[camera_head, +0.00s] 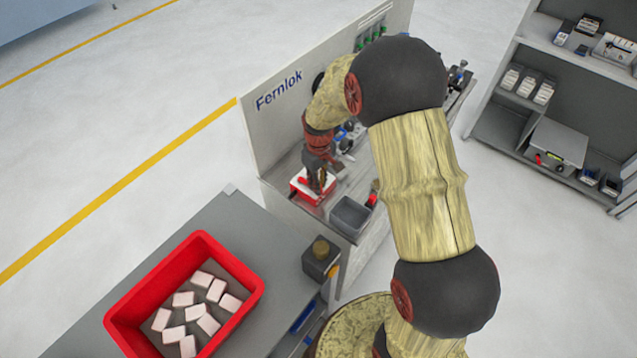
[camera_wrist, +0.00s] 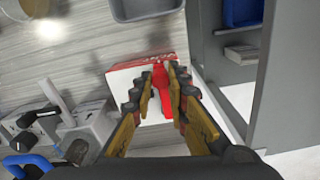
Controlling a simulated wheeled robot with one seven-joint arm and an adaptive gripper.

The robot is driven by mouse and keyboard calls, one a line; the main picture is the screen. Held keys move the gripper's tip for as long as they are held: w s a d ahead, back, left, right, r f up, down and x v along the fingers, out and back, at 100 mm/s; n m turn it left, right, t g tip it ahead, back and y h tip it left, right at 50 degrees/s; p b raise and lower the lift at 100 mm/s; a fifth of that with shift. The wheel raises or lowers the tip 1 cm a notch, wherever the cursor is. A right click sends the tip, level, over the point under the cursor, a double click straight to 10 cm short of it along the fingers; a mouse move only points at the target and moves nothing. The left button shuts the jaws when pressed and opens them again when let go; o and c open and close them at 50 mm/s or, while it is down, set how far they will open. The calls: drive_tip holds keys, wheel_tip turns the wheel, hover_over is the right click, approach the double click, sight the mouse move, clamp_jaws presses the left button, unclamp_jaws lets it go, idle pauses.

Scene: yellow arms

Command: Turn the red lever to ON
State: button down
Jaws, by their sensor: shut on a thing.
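The red lever (camera_wrist: 159,76) stands on a white and red box in the wrist view. The box (camera_wrist: 120,80) lies on the wood-grain bench top; in the head view the box (camera_head: 308,196) is at the front end of the bench. My gripper (camera_wrist: 163,84) is shut on the lever, with one finger on each side of it. In the head view my gripper (camera_head: 319,184) reaches down onto the box and hides most of the lever. I cannot read any ON marking.
A grey bin (camera_head: 350,216) stands close beside the box. A panel marked Fernlok (camera_head: 278,97) rises behind the bench. Grey devices (camera_wrist: 90,122) stand left in the wrist view. A red crate (camera_head: 122,327) holds several pale blocks. Shelves stand at right.

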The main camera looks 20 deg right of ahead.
drive_tip(key=w+d+n, duration=0.1)
drive_tip(key=n, duration=0.1)
drive_tip(key=d+n, duration=0.1)
drive_tip(key=n, duration=0.1)
drive_tip(key=shift+w+p, duration=0.35)
drive_tip(key=shift+w, duration=0.05)
drive_tip(key=w+n, duration=0.1)
drive_tip(key=n, duration=0.1)
drive_tip(key=w+d+n, duration=0.1)
drive_tip(key=n, duration=0.1)
drive_tip(key=shift+w+d+n, duration=0.1)
drive_tip(key=shift+w+n, duration=0.15)
drive_tip(key=shift+n, duration=0.05)
drive_tip(key=w+n, duration=0.1)
drive_tip(key=n, duration=0.1)
drive_tip(key=w+n, duration=0.1)
drive_tip(key=n, duration=0.1)
drive_tip(key=shift+w+d+p, duration=0.1)
drive_tip(key=shift+w+p, duration=0.3)
drive_tip(key=shift+w+a+n, duration=0.25)
drive_tip(key=shift+w+n, duration=0.45)
drive_tip(key=shift+n, duration=0.6)
drive_tip(key=shift+w+a+n, duration=0.25)
drive_tip(key=shift+w+n, duration=0.45)
drive_tip(key=shift+n, duration=0.6)
drive_tip(key=c, duration=1.7)
unclamp_jaws()
drive_tip(key=shift+r, duration=0.1)
